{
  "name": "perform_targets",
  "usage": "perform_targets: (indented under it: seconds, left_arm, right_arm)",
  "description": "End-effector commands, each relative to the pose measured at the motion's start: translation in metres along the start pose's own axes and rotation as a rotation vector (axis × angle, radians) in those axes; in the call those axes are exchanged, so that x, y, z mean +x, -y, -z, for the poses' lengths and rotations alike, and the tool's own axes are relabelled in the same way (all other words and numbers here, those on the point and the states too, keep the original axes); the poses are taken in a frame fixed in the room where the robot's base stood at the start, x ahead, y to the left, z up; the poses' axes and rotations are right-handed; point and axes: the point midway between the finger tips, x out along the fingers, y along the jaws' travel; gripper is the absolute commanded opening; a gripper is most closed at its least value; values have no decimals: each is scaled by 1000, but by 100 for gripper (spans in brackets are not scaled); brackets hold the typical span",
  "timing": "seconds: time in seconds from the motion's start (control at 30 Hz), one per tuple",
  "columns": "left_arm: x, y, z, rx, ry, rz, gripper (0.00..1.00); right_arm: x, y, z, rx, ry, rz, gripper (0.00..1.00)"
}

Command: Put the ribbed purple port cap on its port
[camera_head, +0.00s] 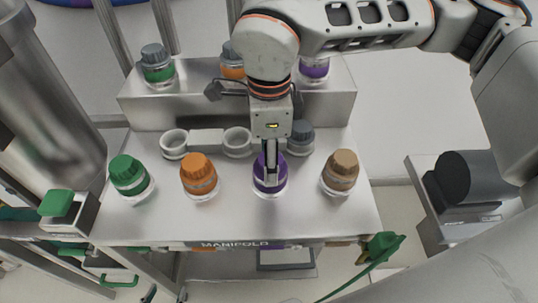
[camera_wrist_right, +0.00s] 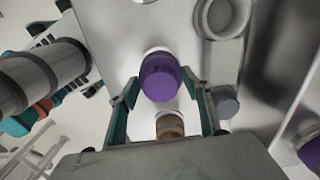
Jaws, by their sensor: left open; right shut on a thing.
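A purple cap (camera_head: 262,178) sits upright over a clear base in the front row of the bench; it also shows in the right wrist view (camera_wrist_right: 161,78). My right gripper (camera_head: 270,180) reaches straight down onto it and is shut on it. Its two fingers are on either side of the purple cap in the right wrist view (camera_wrist_right: 163,85). Whether the cap touches its base cannot be told. Another purple cap (camera_head: 315,69) stands on the raised shelf. Two open white rings (camera_head: 174,142) (camera_head: 237,140) stand behind the front row. My left gripper is not in view.
Green (camera_head: 127,171), orange (camera_head: 198,172) and brown (camera_head: 342,164) caps share the front row. A grey cap (camera_head: 300,134) stands behind the held purple cap, to its right. The raised shelf (camera_head: 190,104) with more caps lies behind. Bare steel separates the front caps.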

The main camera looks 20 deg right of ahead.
Motion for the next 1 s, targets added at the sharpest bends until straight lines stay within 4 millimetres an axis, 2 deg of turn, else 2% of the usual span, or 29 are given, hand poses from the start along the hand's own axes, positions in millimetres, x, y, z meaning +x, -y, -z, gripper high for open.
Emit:
perform_targets:
  seconds: [0.67, 0.7, 0.77, 1.0]
  left_arm:
    - [0, 0, -1, 0, 1, 0, 49]
    - [0, 0, -1, 0, 1, 0, 49]
    - [0, 0, -1, 0, 1, 0, 49]
    - [0, 0, -1, 0, 1, 0, 49]
  right_arm:
    - [3, 0, 0, 0, -1, -1, 19]
    - [3, 0, 0, 0, -1, -1, 54]
    - [3, 0, 0, -1, -1, -1, 68]
    - [2, 0, 0, 0, 0, 0, 68]
